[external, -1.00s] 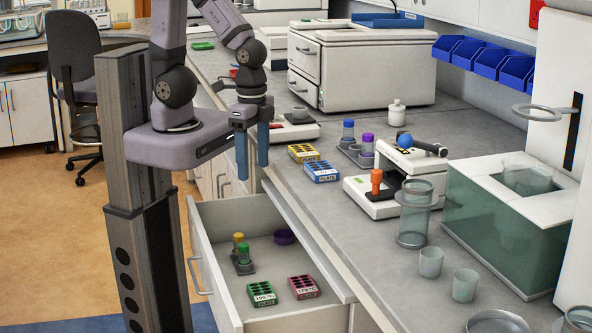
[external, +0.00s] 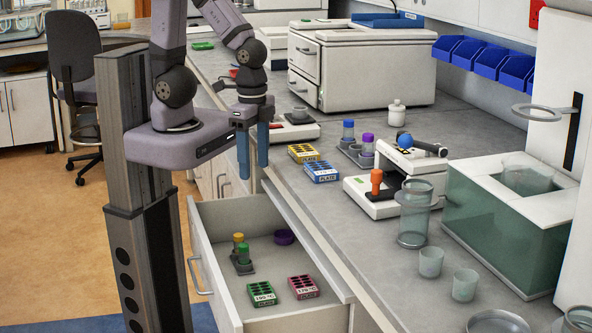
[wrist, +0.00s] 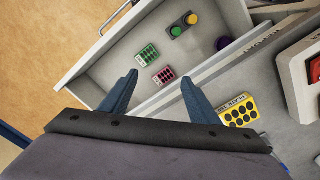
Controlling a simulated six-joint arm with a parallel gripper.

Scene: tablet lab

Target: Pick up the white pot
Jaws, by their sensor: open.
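The white pot (external: 397,113), a small lidded jar with a knob on top, stands upright on the grey bench in the external view. It is in front of the large white machine's right side. It does not show in the wrist view. My gripper (external: 253,168) is open and empty, pointing down beside the bench's front edge, above the back of the open drawer. It is well to the left of the pot and apart from it. In the wrist view, both blue fingers of my gripper (wrist: 159,76) are spread with nothing between them.
The open drawer (external: 219,248) holds green and pink plates, capped tubes and a purple dish. Bench around the pot is clear.

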